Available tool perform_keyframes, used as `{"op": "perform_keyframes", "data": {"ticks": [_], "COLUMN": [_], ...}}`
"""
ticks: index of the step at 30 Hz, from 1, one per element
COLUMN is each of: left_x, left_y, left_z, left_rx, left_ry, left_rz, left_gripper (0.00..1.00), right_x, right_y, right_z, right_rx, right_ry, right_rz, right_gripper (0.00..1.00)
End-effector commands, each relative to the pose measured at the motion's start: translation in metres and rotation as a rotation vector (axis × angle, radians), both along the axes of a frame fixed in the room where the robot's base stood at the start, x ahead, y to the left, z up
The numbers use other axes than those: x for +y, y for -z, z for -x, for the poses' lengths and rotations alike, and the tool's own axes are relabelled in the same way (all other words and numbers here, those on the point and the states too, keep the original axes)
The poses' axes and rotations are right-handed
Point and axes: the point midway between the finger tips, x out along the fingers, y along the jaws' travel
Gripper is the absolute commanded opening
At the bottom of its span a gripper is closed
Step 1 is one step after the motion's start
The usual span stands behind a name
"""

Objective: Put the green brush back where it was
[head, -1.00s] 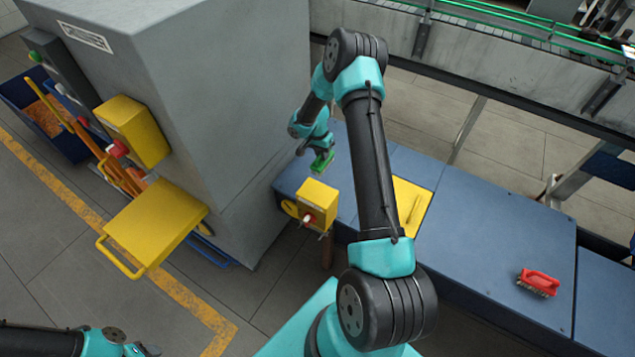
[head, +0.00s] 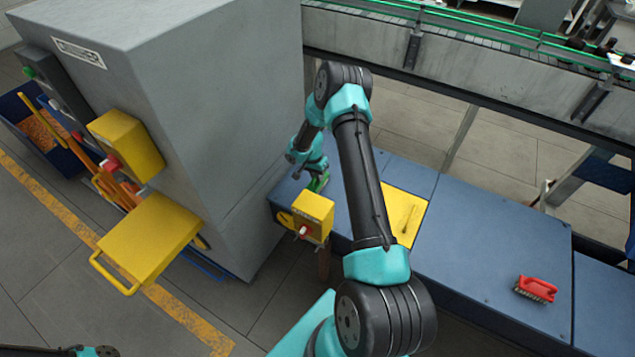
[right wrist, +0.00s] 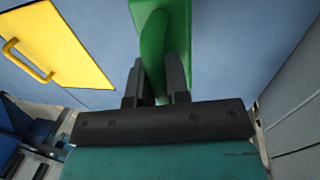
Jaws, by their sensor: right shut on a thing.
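The green brush (right wrist: 155,40) is held between the two fingers of my right gripper (right wrist: 157,82) in the right wrist view. In the head view the green brush (head: 319,182) shows small at the tip of my right gripper (head: 316,174), by the left end of the blue bench and just behind the yellow box. I cannot tell whether the brush touches the bench top. Its bristles are hidden. Part of my left arm shows at the bottom left edge of the head view; its gripper is not in the picture.
A red brush (head: 536,289) lies on the right part of the blue bench (head: 480,230). A yellow panel (head: 403,214) with a handle is set in the bench. A yellow box (head: 313,215) with a red button is at its front edge. A grey cabinet (head: 215,120) stands left.

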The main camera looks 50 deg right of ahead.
Motion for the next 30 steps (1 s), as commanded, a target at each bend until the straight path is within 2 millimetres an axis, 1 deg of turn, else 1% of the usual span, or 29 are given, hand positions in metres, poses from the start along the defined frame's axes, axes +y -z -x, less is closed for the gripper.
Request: {"op": "perform_keyframes", "data": {"ticks": [5,12,14,26,27,30], "left_x": [0.000,0.000,0.000,0.000,0.000,0.000], "left_y": [0.000,0.000,0.000,0.000,0.000,0.000], "left_z": [0.000,0.000,0.000,0.000,0.000,0.000], "left_rx": [0.000,0.000,0.000,0.000,0.000,0.000], "left_ry": [0.000,0.000,0.000,0.000,0.000,0.000], "left_rz": [0.000,0.000,0.000,0.000,0.000,0.000], "left_gripper": [0.46,0.46,0.46,0.46,0.46,0.46], "right_x": [0.000,0.000,0.000,0.000,0.000,0.000], "right_y": [0.003,0.032,0.036,0.040,0.040,0.040], "right_z": [0.000,0.001,0.000,0.000,0.000,0.000], "right_rx": [0.001,0.001,0.000,0.000,0.000,0.000], "right_ry": [0.000,0.000,-0.001,-0.001,-0.001,-0.001], "right_rz": [-0.001,-0.001,-0.001,0.000,0.000,0.000], "right_gripper": [0.00,0.00,0.00,0.00,0.19,0.29]}}
